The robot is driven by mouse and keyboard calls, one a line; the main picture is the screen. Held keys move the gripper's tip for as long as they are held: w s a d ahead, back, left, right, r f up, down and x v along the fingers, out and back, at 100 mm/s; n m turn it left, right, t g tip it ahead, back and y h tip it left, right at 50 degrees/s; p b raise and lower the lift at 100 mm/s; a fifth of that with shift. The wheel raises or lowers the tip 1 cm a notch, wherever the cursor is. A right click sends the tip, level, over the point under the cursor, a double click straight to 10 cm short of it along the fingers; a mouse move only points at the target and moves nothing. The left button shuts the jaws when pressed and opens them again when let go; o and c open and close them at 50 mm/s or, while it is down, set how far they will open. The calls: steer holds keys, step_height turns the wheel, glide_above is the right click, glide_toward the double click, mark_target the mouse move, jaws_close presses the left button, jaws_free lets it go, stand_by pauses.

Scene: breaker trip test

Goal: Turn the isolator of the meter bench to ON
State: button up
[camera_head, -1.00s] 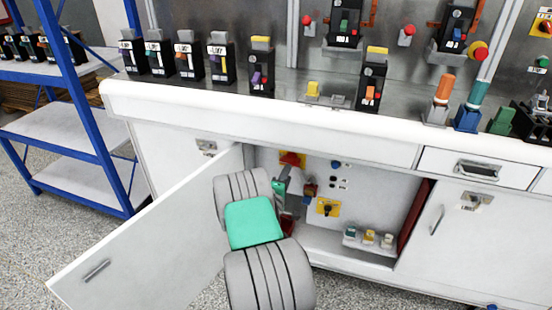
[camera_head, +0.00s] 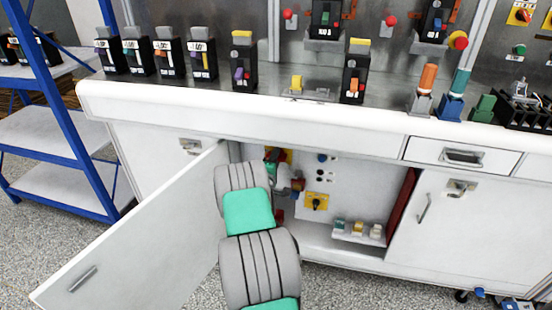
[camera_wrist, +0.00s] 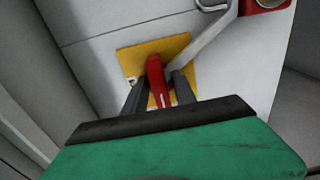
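The isolator's red handle (camera_wrist: 155,75) stands on a yellow plate (camera_wrist: 183,45) in the wrist view. My gripper (camera_wrist: 158,92) has one dark finger on each side of the handle. Gaps show between the fingers and the handle, so it looks open around it; contact cannot be made out. The handle's lower end is hidden by my gripper. In the head view, a bit of the yellow plate (camera_head: 288,154) shows at the cabinet's upper left, and my wrist hides the handle.
A grey bar (camera_wrist: 205,43) and a red part (camera_wrist: 264,12) are close to the plate's right. A second yellow plate with a black knob (camera_head: 316,202) is lower right. The open cabinet door (camera_head: 140,240) stands left of my arm. A small shelf (camera_head: 355,236) holds coloured items.

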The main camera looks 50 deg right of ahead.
jaws_close()
steer(key=shift+f+b, duration=0.15)
steer(key=shift+b, duration=0.2)
steer(key=m+b, duration=0.3)
steer(key=shift+f+m, duration=0.15)
steer(key=shift+m, duration=0.25)
steer(key=m+b, duration=0.3)
steer(key=b, duration=0.1)
steer(key=shift+m, duration=0.3)
steer(key=m+b, duration=0.6)
steer(key=b, duration=0.1)
steer(key=m+b, duration=0.2)
steer(key=b, duration=0.1)
steer(key=shift+m, duration=0.3)
steer(key=shift+m+b, duration=0.8)
steer(key=shift+m, duration=0.1)
steer(key=shift+r, duration=0.25)
